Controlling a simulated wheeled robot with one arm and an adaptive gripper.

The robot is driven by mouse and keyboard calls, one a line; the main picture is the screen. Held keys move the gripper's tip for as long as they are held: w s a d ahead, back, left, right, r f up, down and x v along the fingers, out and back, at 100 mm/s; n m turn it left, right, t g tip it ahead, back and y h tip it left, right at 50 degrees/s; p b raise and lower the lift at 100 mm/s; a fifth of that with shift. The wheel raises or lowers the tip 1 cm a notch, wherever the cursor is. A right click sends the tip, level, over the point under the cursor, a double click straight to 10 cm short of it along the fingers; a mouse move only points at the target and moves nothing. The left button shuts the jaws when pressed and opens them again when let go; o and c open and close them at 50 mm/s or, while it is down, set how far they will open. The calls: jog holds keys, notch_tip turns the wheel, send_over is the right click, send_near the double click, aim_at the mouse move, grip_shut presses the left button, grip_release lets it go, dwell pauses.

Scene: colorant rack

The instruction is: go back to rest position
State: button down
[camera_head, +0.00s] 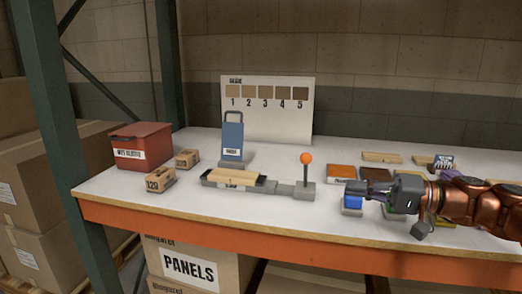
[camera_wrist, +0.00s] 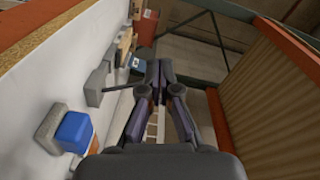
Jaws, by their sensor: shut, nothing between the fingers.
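My gripper (camera_head: 366,190) is at the right of the head view, above the front right part of the white shelf top, with my copper-coloured arm reaching in from the right edge. Its fingers point left. In the wrist view, the gripper's fingertips (camera_wrist: 159,72) are together with nothing between them. A block with a blue top (camera_head: 352,202) stands just below the gripper in the head view. It also shows in the wrist view as a blue block (camera_wrist: 75,131), apart from the fingers. Part of the area behind the gripper and arm is hidden.
The shelf top (camera_head: 130,190) carries a red box (camera_head: 141,146), two small cartons (camera_head: 160,180), a blue stand (camera_head: 232,136), a clamp with an orange-knobbed lever (camera_head: 306,158) and a numbered board (camera_head: 267,108). Several coloured blocks surround my arm. A green post (camera_head: 50,95) stands left.

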jog(key=s+a+f+n+g+h, duration=0.1)
jog(key=s+a+f+g+h, duration=0.2)
jog(key=s+a+f, duration=0.3)
jog(key=s+a+f+n+g+h, duration=0.2)
jog(key=s+a+f+g+h, duration=0.15)
jog(key=s+a, duration=0.45)
jog(key=s+d+f+m+g+h, duration=0.1)
jog(key=s+d+f+h, duration=0.45)
jog(key=s+f, duration=0.25)
jog(key=s+d+f+m+g+h, duration=0.1)
jog(key=s+d+f+h, duration=0.5)
jog(key=s, duration=0.3)
notch_tip(320, 180, up, 20)
jog(key=t+y+p, duration=0.1)
jog(key=p, duration=1.9)
jog(key=shift+s+d+m, duration=0.2)
jog(key=shift+s+m, duration=0.1)
jog(key=shift+s, duration=0.1)
jog(key=shift+s, duration=0.1)
